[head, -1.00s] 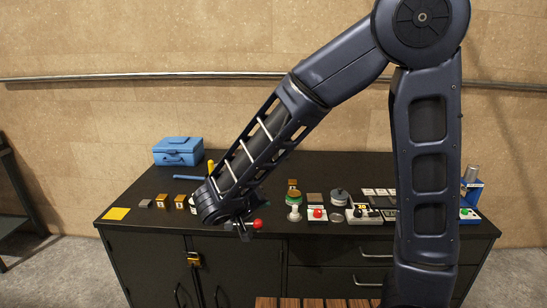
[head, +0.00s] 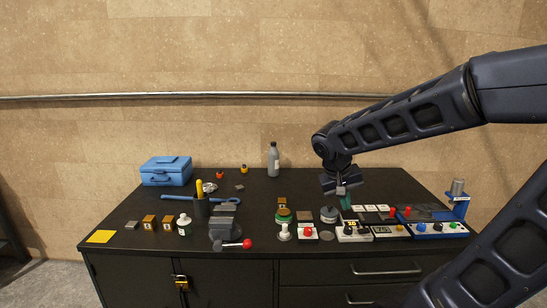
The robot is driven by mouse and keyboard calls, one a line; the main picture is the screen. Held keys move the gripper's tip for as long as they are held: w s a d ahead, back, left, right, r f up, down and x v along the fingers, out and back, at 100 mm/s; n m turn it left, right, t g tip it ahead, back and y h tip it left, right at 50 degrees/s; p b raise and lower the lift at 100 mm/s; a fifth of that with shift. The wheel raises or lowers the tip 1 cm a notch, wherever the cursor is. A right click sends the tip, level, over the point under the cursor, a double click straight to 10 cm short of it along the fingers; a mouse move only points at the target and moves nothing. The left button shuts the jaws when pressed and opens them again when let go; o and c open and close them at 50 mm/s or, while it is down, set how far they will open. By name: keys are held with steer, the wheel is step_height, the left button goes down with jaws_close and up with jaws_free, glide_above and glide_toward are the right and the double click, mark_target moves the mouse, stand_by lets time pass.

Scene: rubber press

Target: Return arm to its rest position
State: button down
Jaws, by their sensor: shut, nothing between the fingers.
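My arm reaches in from the right side of the head view, with its forearm sloping down to the left over the back right of the black workbench (head: 330,183). My gripper (head: 341,190) hangs at the end of it, pointing down above the bench top behind the row of small devices. Its fingers are small in the view and hold nothing that I can see. Part of the bench's right side is hidden behind my arm.
A grey press with a red-knobbed lever (head: 246,244) stands at the front middle. Control boxes (head: 352,232) and a blue stand (head: 459,200) fill the right. A blue toolbox (head: 166,171) and a grey bottle (head: 273,160) stand at the back. A padlock (head: 181,281) hangs on the cabinet.

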steer(key=s+d+r+t+y, duration=0.2)
steer(key=s+d+r+y, duration=0.1)
steer(key=d, duration=0.4)
steer(key=shift+s+d+r+m+y, duration=0.3)
steer(key=shift+s+r, duration=0.3)
steer(key=shift+s, duration=0.4)
steer(key=shift+w, duration=0.15)
stand_by(0.6)
